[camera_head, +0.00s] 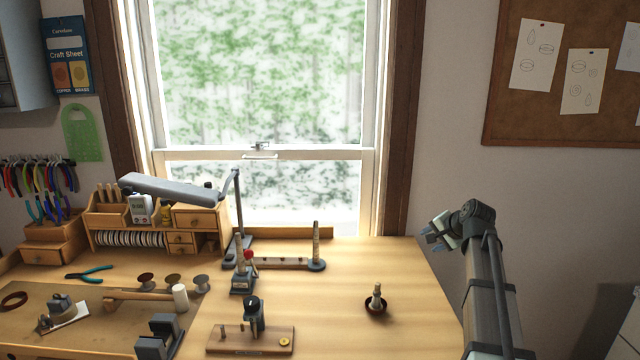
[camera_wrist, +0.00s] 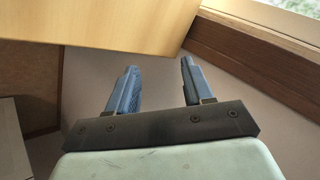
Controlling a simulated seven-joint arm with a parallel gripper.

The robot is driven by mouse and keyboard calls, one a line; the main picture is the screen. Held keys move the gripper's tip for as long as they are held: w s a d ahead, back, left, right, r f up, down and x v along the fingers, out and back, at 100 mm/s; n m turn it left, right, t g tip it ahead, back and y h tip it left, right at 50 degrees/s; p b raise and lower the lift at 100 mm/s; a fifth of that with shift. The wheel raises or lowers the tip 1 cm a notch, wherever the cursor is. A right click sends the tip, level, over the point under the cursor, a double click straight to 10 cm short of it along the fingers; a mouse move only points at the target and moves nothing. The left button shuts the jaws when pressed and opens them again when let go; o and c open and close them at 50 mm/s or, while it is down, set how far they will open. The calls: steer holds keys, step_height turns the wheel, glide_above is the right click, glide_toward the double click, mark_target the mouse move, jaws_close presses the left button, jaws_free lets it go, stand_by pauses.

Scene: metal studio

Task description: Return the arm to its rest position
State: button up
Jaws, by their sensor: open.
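My gripper (camera_head: 431,238) is raised at the right of the head view, just beyond the right edge of the wooden workbench (camera_head: 400,275). In the wrist view its two blue-grey fingers (camera_wrist: 157,85) stand well apart with nothing between them. The gripper is clear of the bench and touches nothing that I can see. My arm reaches up from the bottom right of the head view.
A small dark dish with a pale cone-shaped piece (camera_head: 376,299) stands on the right of the bench. A wooden base with a dark post (camera_head: 251,338) is at the front. A lamp (camera_head: 172,190) and tools crowd the left. The bench's right part is mostly free.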

steer(key=w+d+f+m+t, duration=0.15)
steer(key=d+f+m, duration=0.45)
steer(key=d+f, duration=0.9)
steer(key=s+a+f+n+g, duration=0.1)
steer(key=s+f+n+g, duration=0.15)
steer(key=s+f, duration=0.65)
steer(key=s+f+n+g, duration=0.1)
steer(key=s+f+g, duration=0.4)
steer(key=f, duration=0.7)
steer(key=s+a+f+n+g, duration=0.25)
steer(key=s+f, duration=0.35)
steer(key=s, duration=0.3)
steer(key=s+a+f+n+g, duration=0.1)
steer(key=s+a+f+g, duration=0.15)
steer(key=s+f, duration=0.6)
steer(key=s+a+f+n+g+h, duration=0.1)
steer(key=s+a+f+n+g, duration=0.2)
steer(key=s, duration=0.9)
steer(key=s+a+n+g+h, duration=0.1)
steer(key=s+a+n+g, duration=0.15)
steer(key=s+a, duration=0.65)
steer(key=s+a+f+n, duration=0.2)
steer(key=s+a+f, duration=0.1)
steer(key=a, duration=0.3)
steer(key=s+a+f+n, duration=0.1)
steer(key=s+a+f, duration=0.3)
steer(key=a+f, duration=0.1)
steer(key=shift+a+f+n+t+h, duration=0.2)
steer(key=shift+a+n+t+h, duration=0.2)
steer(key=shift+a, duration=0.3)
